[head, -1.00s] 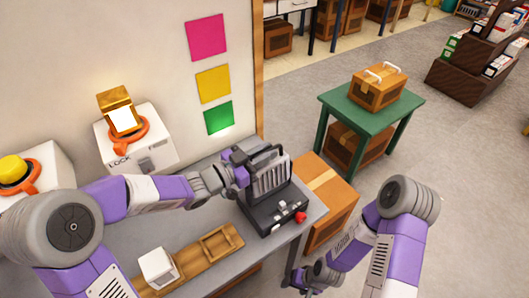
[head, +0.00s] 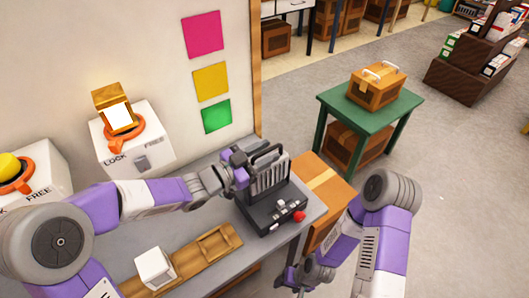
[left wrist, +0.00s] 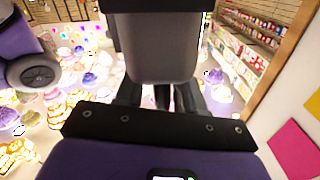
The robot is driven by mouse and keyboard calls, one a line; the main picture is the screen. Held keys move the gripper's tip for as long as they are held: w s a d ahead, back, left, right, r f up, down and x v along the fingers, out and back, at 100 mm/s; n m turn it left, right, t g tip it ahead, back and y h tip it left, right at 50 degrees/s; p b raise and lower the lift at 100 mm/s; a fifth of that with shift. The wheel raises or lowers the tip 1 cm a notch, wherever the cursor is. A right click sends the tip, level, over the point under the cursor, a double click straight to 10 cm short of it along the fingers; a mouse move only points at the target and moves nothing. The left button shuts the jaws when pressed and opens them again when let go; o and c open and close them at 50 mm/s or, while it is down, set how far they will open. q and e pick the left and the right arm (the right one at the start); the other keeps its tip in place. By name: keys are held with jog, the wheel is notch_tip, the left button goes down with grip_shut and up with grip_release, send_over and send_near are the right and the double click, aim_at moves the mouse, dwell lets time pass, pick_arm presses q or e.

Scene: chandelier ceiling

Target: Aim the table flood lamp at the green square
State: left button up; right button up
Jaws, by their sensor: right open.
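The table flood lamp (head: 285,214) stands on the grey table, a black base with a ribbed grey head and a dark top handle. The green square (head: 216,116) is on the wall behind, lowest of three coloured squares. My left gripper (head: 241,172) is at the left side of the lamp head, close against it. Its fingers are partly hidden, and I cannot tell whether they grip it. The left wrist view shows a large grey block (left wrist: 160,50) in front of the gripper. My right gripper (head: 303,280) is open and empty, low beside the table's right edge.
Yellow (head: 211,80) and pink (head: 203,35) squares hang above the green one. White LOCK/FREE boxes (head: 155,155) stand at left. A wooden tray (head: 195,262) and white cube (head: 154,267) lie in front. A cardboard box (head: 325,185) is right of the table.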

aim_at(253, 159)
pick_arm(q)
jog(key=p+v, duration=0.1)
jog(key=v, duration=0.5)
jog(key=shift+s+a+p, duration=0.2)
jog(key=shift+a+p, duration=0.1)
jog(key=shift+s+a, duration=0.25)
jog(key=shift+a, duration=0.1)
